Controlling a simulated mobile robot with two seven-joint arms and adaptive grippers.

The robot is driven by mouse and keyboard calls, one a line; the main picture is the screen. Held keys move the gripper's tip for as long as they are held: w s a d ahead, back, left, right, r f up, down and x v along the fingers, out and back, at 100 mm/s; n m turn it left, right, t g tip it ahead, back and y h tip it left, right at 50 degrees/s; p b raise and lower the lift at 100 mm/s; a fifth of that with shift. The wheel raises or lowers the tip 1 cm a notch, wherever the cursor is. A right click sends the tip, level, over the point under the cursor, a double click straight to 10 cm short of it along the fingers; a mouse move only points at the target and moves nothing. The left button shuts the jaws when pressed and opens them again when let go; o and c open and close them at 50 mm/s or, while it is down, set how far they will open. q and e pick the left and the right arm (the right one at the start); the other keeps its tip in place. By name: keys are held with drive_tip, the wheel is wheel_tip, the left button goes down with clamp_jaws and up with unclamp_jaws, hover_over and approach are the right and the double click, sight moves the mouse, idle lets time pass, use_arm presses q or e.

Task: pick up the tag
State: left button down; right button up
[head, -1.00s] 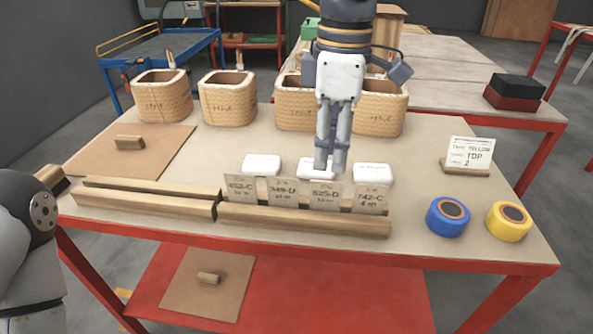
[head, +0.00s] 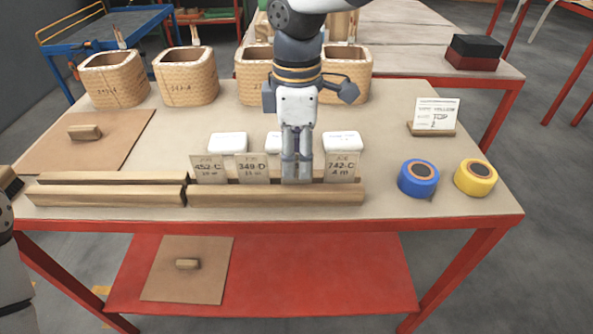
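Several pale tags stand in the slotted wooden rail (head: 275,197) at the front of the table. Tag 452-C (head: 209,170), tag 349-D (head: 253,169) and tag 742-C (head: 340,167) show. The tag 625-D, seen earlier between 349-D and 742-C, is hidden by my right gripper. My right gripper (head: 297,178) points down at that place, its fingertips close above the rail. Its fingers are close together, and I cannot tell whether they are shut on the tag. Of my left arm only a link shows at the left edge; its gripper is out of view.
White blocks (head: 228,142) lie behind the tags. A blue tape roll (head: 418,178), a yellow tape roll (head: 475,177) and a sign card (head: 436,114) are at the right. A brown board (head: 85,150) lies at the left.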

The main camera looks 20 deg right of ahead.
drive_tip(key=shift+c, duration=0.6)
clamp_jaws()
drive_tip(key=shift+r, duration=0.1)
